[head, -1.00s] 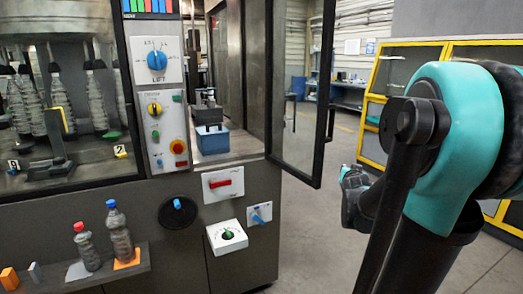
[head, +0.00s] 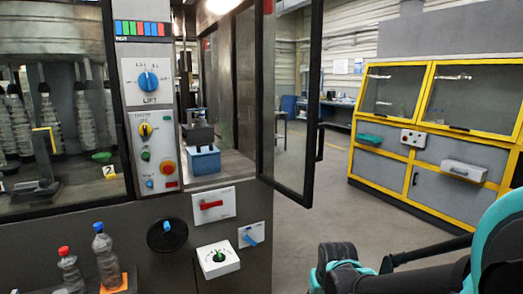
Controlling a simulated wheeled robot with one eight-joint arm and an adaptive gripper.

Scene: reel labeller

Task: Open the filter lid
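A round black disc with a blue handle (head: 167,234) sits on the grey front panel of the machine, low and left of centre in the head view. It lies flat against the panel and looks closed; I take it for the filter lid, though no label on it can be read. My arm comes in from the lower right. Its dark and teal end, with my gripper (head: 340,272), shows at the bottom edge, well to the right of the disc and apart from it. The fingers cannot be made out.
A red-handled switch (head: 211,205), a white box with a green dial (head: 218,258) and a blue lever (head: 251,235) sit right of the disc. A glass door (head: 296,110) stands open. Bottles (head: 107,258) stand at lower left. Yellow-framed cabinets (head: 430,140) stand behind open floor.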

